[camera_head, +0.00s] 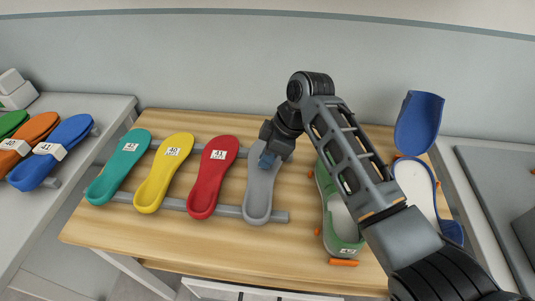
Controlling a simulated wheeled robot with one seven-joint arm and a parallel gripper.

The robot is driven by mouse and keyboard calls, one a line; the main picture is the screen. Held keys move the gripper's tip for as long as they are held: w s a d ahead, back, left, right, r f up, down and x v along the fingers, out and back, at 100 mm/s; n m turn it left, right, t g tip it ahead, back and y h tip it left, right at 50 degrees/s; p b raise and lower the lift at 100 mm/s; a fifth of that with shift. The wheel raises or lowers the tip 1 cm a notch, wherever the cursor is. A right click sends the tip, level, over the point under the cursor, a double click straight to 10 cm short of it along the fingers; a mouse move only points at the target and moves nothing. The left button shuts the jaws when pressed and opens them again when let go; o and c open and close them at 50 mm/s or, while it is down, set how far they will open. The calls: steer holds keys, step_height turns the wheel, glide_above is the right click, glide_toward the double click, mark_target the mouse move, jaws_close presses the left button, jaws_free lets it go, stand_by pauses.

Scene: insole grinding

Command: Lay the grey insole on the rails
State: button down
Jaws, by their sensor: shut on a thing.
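The grey insole (258,198) is at the right end of the row of insoles, over the two grey rails (230,211). Its lower part shows above the front rail; I cannot tell whether it rests on the rails or is just above them. My gripper (268,160) is over its upper half and shut on it, hiding part of that half. Teal (118,165), yellow (163,172) and red (214,177) insoles lie across the rails to its left, each with a white label.
A green shoe-shaped piece (337,225) lies right of the rails, partly under my arm. A blue and white piece (415,185) and a blue piece (419,122) are further right. Orange pegs (343,262) sit around the green piece. Orange and blue insoles (62,147) lie on the left table.

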steer(key=shift+f, duration=0.35)
steer(key=shift+f+b, duration=0.1)
steer(key=shift+b, duration=0.2)
steer(key=c, duration=1.2)
jaws_free()
steer(key=shift+c, duration=0.2)
steer(key=shift+r, duration=0.35)
steer(key=v, duration=1.2)
steer(key=shift+r, duration=0.15)
